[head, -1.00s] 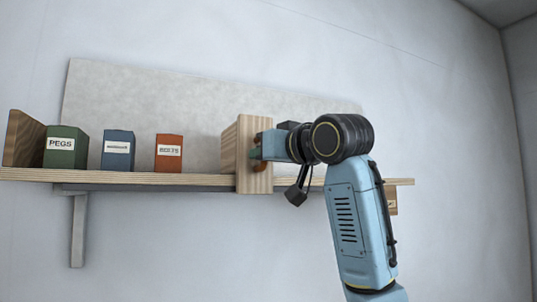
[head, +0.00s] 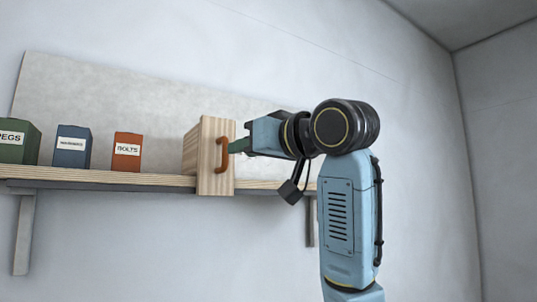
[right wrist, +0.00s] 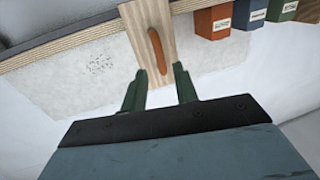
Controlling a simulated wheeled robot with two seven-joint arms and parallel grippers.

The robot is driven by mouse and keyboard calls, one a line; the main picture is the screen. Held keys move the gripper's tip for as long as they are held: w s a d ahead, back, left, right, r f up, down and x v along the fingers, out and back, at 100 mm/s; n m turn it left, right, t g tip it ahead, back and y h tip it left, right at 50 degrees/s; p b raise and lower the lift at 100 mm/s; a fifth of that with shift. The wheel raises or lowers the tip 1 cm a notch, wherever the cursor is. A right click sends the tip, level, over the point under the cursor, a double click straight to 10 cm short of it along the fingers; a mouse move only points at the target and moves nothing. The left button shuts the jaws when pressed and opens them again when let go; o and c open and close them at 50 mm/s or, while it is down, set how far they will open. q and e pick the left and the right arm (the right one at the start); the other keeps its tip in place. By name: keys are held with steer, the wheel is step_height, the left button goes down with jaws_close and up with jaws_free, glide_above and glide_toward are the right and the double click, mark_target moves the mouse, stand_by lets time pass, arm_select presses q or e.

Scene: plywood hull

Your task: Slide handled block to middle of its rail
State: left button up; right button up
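The handled block (head: 212,135) is a pale wooden upright block on the front edge of the shelf, to the right of the boxes. Its orange-brown handle (head: 222,155) is on its front face. In the right wrist view the block (right wrist: 138,25) and handle (right wrist: 158,50) show just beyond the fingertips. My right gripper (head: 238,146) is open and empty, with its green fingers to the right of the handle and apart from it. In the right wrist view the fingers (right wrist: 159,80) are spread wide. My left gripper is not in view.
The plywood shelf (head: 160,181) carries a green box (head: 18,145), a blue box (head: 73,147) and an orange box (head: 127,152) left of the block. A grey panel (head: 100,95) stands behind. Shelf room is clear between the orange box and the block.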

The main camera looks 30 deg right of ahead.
steer(key=s+d+b, duration=0.1)
steer(key=s, duration=0.5)
stand_by(0.3)
